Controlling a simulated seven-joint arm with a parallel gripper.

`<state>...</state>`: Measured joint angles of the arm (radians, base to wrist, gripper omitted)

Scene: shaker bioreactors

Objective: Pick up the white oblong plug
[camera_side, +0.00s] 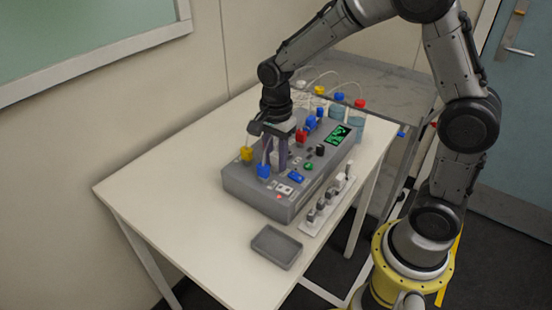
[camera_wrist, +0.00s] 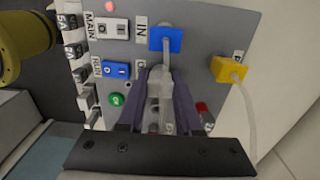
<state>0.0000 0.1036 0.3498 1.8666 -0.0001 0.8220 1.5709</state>
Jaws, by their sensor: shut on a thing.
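My gripper (camera_wrist: 164,78) is over the grey control box (camera_side: 265,195), with its two purple fingers pointing down at the box top. It also shows in the side view (camera_side: 277,162). The fingers are shut on a pale white piece (camera_wrist: 160,88), which appears to be the white oblong plug. It is partly hidden between the fingers, and its lower end cannot be made out. A blue connector (camera_wrist: 166,39) with a pale cable is just beyond the fingertips. In the side view the fingers hide the white plug.
A yellow connector (camera_wrist: 228,69) with a cable is close on the right. Rocker switches (camera_wrist: 110,28) and a green button (camera_wrist: 116,99) are on the left. A grey tray (camera_side: 277,257) and a plug strip (camera_side: 312,224) lie before the box. The table's left is clear.

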